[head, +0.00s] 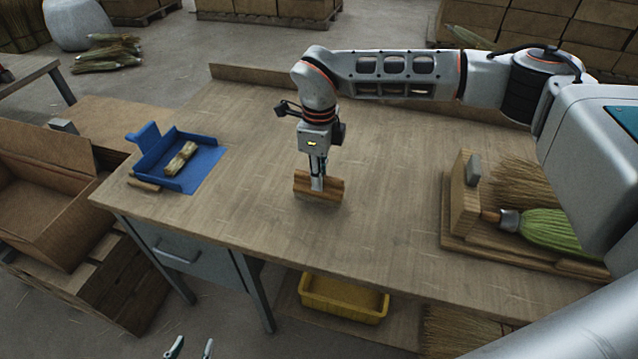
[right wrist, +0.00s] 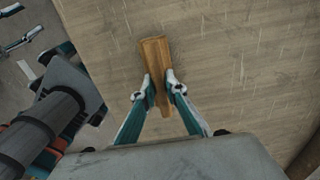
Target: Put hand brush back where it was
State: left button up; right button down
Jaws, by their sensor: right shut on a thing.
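The hand brush (head: 330,190) shows as a brown wooden block near the middle of the workbench (head: 245,215). My right gripper (head: 318,182) points down and is shut on it. In the right wrist view the brush (right wrist: 156,62) lies between the two fingertips (right wrist: 157,90) and extends beyond them. The bristles are not clearly seen. I cannot tell whether the brush touches the bench top or hangs just above it. My left gripper (head: 190,348) is at the bottom edge of the head view, empty, with its fingertips apart, in front of the bench.
A blue dustpan (head: 207,160) with a pale piece in it stands at the bench's left end. At the right, a wooden fixture (head: 464,195) stands near a green-bound broom (head: 555,228). A yellow bin (head: 343,300) is below. The bench middle around the brush is clear.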

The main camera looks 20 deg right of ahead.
jog(key=shift+f, duration=1.35)
jog(key=c, duration=2)
grip_release()
jog(key=shift+f, duration=0.15)
jog(key=shift+c, duration=0.2)
notch_tip(320, 180, up, 12)
jog(key=shift+r+b, duration=0.2)
jog(key=shift+b, duration=0.1)
